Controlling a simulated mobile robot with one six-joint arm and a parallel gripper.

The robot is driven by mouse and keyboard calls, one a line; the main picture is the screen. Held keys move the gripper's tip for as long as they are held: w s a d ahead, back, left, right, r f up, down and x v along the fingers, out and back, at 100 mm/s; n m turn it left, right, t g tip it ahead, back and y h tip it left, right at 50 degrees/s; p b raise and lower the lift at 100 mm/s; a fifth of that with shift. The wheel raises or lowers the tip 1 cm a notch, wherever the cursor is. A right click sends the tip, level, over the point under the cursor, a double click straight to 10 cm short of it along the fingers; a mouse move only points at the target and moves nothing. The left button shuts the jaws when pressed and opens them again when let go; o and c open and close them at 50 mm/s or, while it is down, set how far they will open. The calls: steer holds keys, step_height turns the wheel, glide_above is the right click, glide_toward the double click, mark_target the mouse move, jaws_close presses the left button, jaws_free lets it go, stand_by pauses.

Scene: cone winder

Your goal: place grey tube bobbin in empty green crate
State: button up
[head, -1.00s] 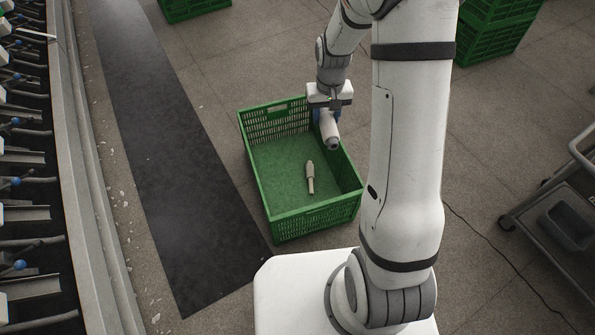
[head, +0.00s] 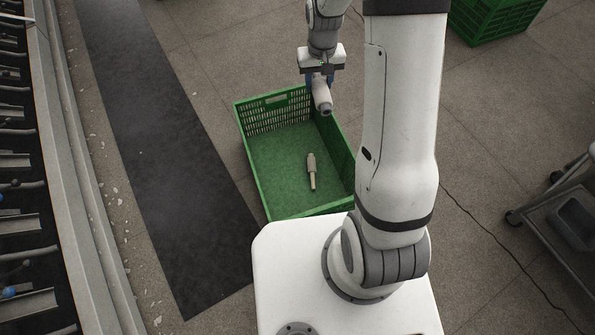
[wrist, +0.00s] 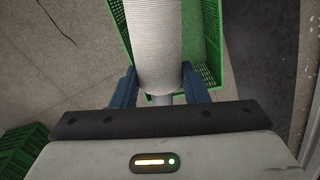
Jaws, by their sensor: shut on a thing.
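My gripper (head: 321,80) is shut on a pale grey tube bobbin (head: 322,98), held tilted near the far right part of the green crate (head: 245,160). In the wrist view the bobbin (wrist: 155,45) shows ridged winding between the blue fingers (wrist: 155,88). The crate (wrist: 211,40) shows behind it. The crate stands on the floor and is not empty: another bobbin, whitish with a narrow tan end (head: 312,172), lies on its bottom. The held bobbin is above the crate floor, apart from the lying one.
My white base touches or overlaps the crate's near side in the head view. A dark floor strip (head: 150,130) runs left, beside the winder machine (head: 60,200). A grey cart (head: 555,220) stands right. Another green crate (head: 490,20) is at the back right.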

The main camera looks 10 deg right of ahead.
steer(key=shift+w+d+f, duration=0.1)
steer(key=shift+d+f, duration=0.05)
steer(key=shift+f, duration=0.05)
steer(key=w+a+f+n+b, duration=0.25)
steer(key=f+n+b, duration=0.45)
steer(key=f, duration=0.4)
steer(key=w+a+f+n+b, duration=0.2)
steer(key=a+f+n+b, duration=0.25)
steer(key=f+b, duration=0.5)
steer(key=n+b, duration=1.3)
steer(key=n, duration=0.3)
glide_above(280, 182)
step_height(280, 182, down, 27)
steer(key=shift+n, duration=0.25)
step_height(280, 182, down, 23)
steer(key=b, duration=0.9)
steer(key=shift+w+a, duration=0.1)
steer(key=shift+w, duration=0.05)
steer(key=shift+f+b, duration=1.05)
steer(key=shift+f, duration=1.2)
steer(key=shift+r, duration=0.1)
steer(key=o, duration=1)
